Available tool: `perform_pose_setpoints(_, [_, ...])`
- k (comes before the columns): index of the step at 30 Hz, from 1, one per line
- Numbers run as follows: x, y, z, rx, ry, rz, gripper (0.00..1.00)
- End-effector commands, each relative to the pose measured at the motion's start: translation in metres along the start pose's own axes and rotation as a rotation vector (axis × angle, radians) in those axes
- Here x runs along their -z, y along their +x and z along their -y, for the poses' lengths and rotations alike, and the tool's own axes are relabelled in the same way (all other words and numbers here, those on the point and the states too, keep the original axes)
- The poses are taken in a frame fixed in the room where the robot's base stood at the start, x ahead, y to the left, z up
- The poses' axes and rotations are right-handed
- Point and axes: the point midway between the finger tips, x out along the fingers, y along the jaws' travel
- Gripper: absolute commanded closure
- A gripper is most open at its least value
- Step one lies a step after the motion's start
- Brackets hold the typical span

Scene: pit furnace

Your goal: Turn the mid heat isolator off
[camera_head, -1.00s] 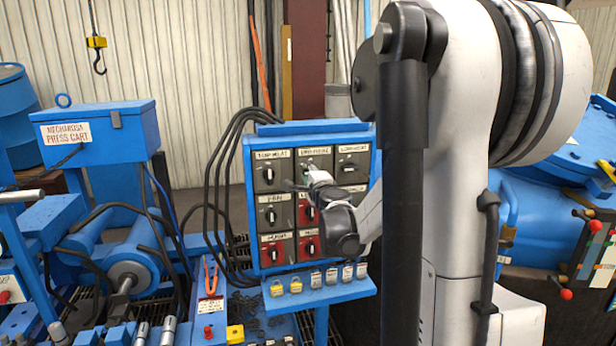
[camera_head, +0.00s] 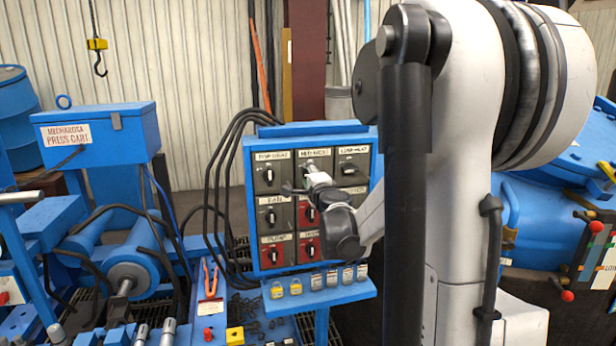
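The blue isolator panel (camera_head: 249,200) stands in the middle of the view, with rows of switch boxes. The mid heat isolator (camera_head: 315,155) is the top middle grey box, with a white label above it. My gripper (camera_head: 309,172) is in front of this box, at its lower part. The gripper hides the isolator's knob, so its position cannot be seen. The fingers are small and partly hidden, and I cannot tell whether they are open or shut or whether they touch the knob.
The top heat isolator (camera_head: 269,177) is to the left and the low heat isolator (camera_head: 350,165) to the right. A shelf (camera_head: 335,295) with several padlocks juts out below the panel. Black cables (camera_head: 212,190) hang at its left side.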

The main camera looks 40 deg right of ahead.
Motion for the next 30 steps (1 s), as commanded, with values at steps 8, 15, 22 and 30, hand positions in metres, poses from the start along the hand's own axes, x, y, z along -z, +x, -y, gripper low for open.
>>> perform_pose_setpoints(8, [0.000,-0.004,0.000,0.000,0.001,0.000,0.68])
perform_pose_setpoints(15, [0.000,-0.037,0.000,0.000,0.001,0.000,0.68])
perform_pose_setpoints(22, [0.000,-0.080,0.000,0.000,0.000,-0.001,0.68])
perform_pose_setpoints(30, [0.000,-0.113,0.000,0.000,0.000,0.000,0.68])
